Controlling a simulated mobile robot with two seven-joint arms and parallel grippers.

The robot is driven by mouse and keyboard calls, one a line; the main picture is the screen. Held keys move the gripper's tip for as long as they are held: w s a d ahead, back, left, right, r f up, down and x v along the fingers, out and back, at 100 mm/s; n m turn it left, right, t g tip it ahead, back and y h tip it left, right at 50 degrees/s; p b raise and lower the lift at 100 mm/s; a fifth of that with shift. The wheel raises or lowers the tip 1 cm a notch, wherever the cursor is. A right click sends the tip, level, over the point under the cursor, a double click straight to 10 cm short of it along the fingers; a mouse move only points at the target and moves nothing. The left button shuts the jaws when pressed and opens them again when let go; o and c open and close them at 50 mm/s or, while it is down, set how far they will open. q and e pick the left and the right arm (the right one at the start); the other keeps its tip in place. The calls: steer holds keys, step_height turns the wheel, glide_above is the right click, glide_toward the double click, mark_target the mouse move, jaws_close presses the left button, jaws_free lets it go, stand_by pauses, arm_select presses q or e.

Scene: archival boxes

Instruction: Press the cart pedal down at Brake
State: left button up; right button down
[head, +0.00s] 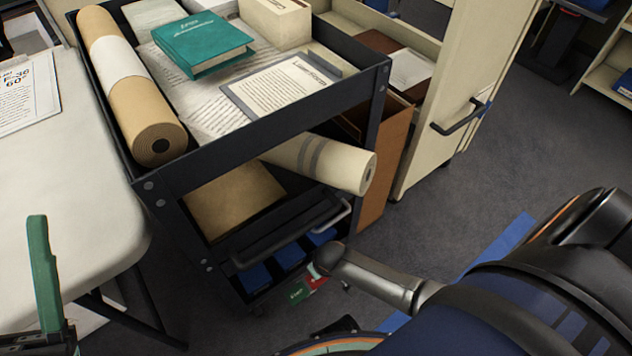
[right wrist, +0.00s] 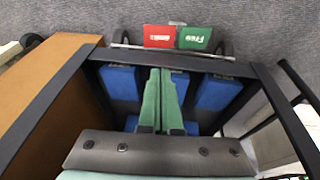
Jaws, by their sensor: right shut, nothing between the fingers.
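The cart pedal has a red Brake plate (right wrist: 160,36) and a green Free plate (right wrist: 195,38) side by side in the right wrist view. In the head view the red plate (head: 317,283) and green plate (head: 298,292) show low at the black cart's (head: 250,125) near end, partly hidden by my right arm. I cannot tell which side sits lower. My right gripper (right wrist: 161,72) is shut and empty, its green fingertips short of the pedal in the picture, with no visible contact. My left gripper (head: 45,285) shows partly at the lower left; its opening is unclear.
Blue boxes (right wrist: 217,92) stand on the cart's bottom shelf. A rolled sheet (head: 335,163) sticks out of the middle shelf. A white table (head: 75,200) stands left, a cream cabinet (head: 455,80) behind right. Grey floor (head: 440,205) is clear at right.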

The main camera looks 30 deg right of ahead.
steer(key=b, duration=0.9)
glide_above(307, 285)
steer(key=d, duration=0.4)
steer(key=f, duration=1.2)
steer(key=shift+s+a+f, duration=0.1)
steer(key=shift+a+f, duration=0.1)
steer(key=shift+a, duration=0.05)
arm_select(q)
step_height(307, 285, down, 11)
steer(key=d+g+b, duration=0.1)
steer(key=shift+w+d, duration=0.15)
steer(key=shift+w, duration=0.1)
arm_select(e)
steer(key=shift+d+f, duration=0.15)
steer(key=shift+f, duration=0.4)
arm_select(q)
steer(key=shift+n, duration=0.3)
